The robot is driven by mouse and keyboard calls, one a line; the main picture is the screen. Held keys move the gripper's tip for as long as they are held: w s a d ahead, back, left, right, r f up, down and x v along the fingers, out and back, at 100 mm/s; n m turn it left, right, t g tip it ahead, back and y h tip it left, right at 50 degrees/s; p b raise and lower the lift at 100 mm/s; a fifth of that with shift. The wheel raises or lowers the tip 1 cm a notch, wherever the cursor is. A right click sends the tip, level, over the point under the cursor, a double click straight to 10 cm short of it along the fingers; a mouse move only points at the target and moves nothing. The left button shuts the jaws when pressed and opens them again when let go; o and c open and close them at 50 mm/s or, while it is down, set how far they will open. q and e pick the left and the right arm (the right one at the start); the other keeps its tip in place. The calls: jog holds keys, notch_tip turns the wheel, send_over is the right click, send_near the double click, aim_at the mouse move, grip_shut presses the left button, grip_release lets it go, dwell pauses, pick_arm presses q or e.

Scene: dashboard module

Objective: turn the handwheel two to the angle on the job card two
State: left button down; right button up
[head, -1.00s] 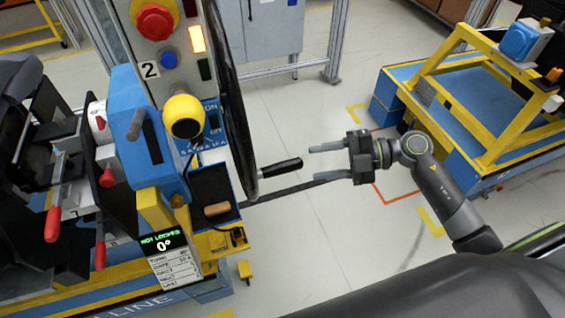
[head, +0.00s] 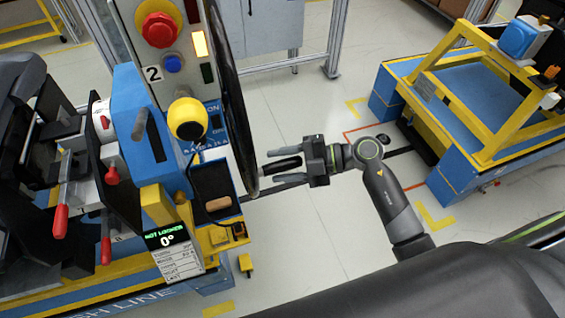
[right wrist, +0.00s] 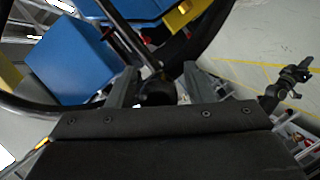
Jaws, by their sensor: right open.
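The handwheel (head: 236,110) is a large black rim seen nearly edge-on in the head view, on the right side of the station marked 2. Its black handle (head: 284,166) sticks out to the right. My right gripper (head: 280,168) is open, with its grey fingers on either side of the handle. In the right wrist view the handle (right wrist: 157,92) lies between the fingers. Whether they touch it is unclear. The display (head: 166,240) reads "NOT LOCKED" and 0°. The job card (head: 178,264) hangs below it, its print too small to read. My left gripper is not in view.
The panel has a red button (head: 160,30), a lit yellow lamp (head: 199,44) and a yellow knob (head: 187,118). A small tray (head: 222,222) juts out below the wheel. A blue and yellow cart (head: 470,110) stands at right.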

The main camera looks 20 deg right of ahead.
grip_shut()
